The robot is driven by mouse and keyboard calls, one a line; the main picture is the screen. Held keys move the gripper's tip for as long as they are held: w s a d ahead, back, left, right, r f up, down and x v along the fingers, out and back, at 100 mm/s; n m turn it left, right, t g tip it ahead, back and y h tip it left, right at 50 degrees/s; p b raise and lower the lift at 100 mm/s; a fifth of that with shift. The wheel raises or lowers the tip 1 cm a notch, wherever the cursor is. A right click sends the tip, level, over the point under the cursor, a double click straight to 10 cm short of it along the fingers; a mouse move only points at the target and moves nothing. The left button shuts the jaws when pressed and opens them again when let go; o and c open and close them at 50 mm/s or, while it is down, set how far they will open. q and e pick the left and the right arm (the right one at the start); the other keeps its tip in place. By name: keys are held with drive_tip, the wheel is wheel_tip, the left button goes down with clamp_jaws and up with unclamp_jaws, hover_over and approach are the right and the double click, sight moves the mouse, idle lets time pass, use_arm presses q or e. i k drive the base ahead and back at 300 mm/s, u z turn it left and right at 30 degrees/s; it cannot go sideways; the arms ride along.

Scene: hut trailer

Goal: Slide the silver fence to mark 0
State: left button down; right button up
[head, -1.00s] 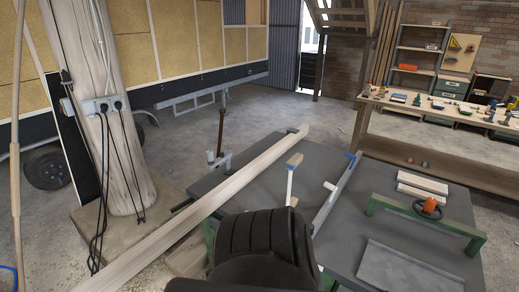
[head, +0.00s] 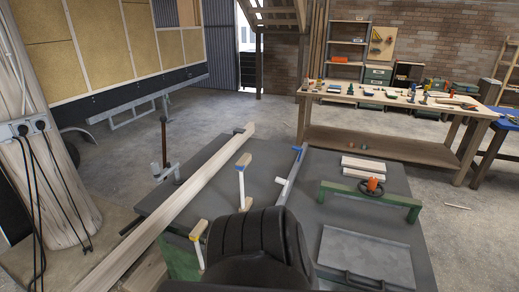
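The silver fence (head: 290,178) is a narrow metal bar lying across the grey machine table (head: 318,160). It has a blue end at the back and a pale piece (head: 281,181) on its left side. Its near end is hidden behind a black ribbed shape in the foreground. I cannot make out a scale or the mark 0. Neither of my grippers shows in the head view, so I see no contact with the fence.
A long wooden beam (head: 190,190) lies along the table's left side. Two wood-topped pieces (head: 243,160) (head: 197,229) stand between beam and fence. Right of the fence are two boards (head: 364,163), a green bracket (head: 338,188) and an orange-hubbed wheel (head: 371,187). A workbench (head: 400,150) stands behind.

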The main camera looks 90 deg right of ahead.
sight(281, 200)
drive_tip(key=i, duration=0.95)
drive_tip(key=z, duration=2.3)
